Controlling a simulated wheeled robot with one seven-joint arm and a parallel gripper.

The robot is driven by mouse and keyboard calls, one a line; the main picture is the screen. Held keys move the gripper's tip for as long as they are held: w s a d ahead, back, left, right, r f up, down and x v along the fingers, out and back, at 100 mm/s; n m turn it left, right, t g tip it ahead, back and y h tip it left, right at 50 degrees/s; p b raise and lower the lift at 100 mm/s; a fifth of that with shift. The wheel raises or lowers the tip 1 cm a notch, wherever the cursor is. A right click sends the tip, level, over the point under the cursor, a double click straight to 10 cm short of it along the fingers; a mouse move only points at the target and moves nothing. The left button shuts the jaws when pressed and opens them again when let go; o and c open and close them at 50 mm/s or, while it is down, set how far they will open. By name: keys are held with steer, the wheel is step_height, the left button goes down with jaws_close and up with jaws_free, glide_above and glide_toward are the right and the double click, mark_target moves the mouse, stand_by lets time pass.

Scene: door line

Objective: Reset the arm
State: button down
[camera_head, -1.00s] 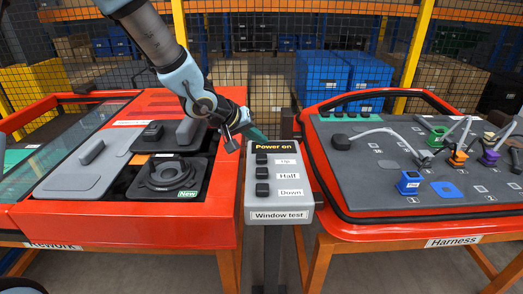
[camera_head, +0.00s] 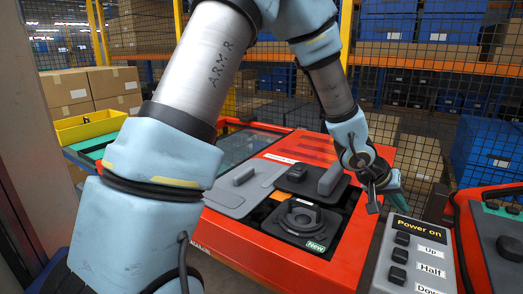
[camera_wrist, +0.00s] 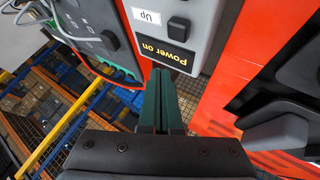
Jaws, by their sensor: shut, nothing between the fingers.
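My gripper (camera_head: 392,184) is at the end of my arm, over the right edge of the red rework bench and just behind the grey window-test box (camera_head: 405,262). Its dark green fingers (camera_wrist: 162,100) show in the wrist view, together and empty. The fingertips point toward the end of the box marked "Power on" (camera_wrist: 168,53). From these views I cannot tell whether they touch it. My upper arm fills the left and middle of the head view.
The red bench (camera_head: 338,268) holds a round black part (camera_head: 302,217) marked "New", grey panels (camera_head: 233,197) and a raised grey handle (camera_head: 330,178). The harness table (camera_head: 508,247) stands at the right. A mesh fence with yellow posts (camera_head: 345,60) and cartons (camera_head: 415,160) are behind.

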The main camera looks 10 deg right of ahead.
steer(key=w+a+n+t+y, duration=0.15)
steer(key=w+a, duration=0.25)
steer(key=a, duration=0.5)
steer(key=w+a+n+t+y, duration=0.15)
steer(key=w+a, duration=0.25)
steer(key=a, duration=0.4)
steer(key=w+a+n+y, duration=0.1)
steer(key=w+a+y, duration=0.25)
steer(key=a, duration=0.55)
steer(key=s+a+r+n+g+y, duration=0.1)
steer(key=s+a, duration=0.3)
steer(key=a, duration=0.6)
steer(key=s+a+r+n+g+y, duration=0.1)
steer(key=s+a, duration=0.3)
steer(key=a, duration=0.6)
steer(key=shift+s+a+n, duration=0.2)
steer(key=shift+s+n, duration=0.2)
steer(key=shift+n, duration=0.2)
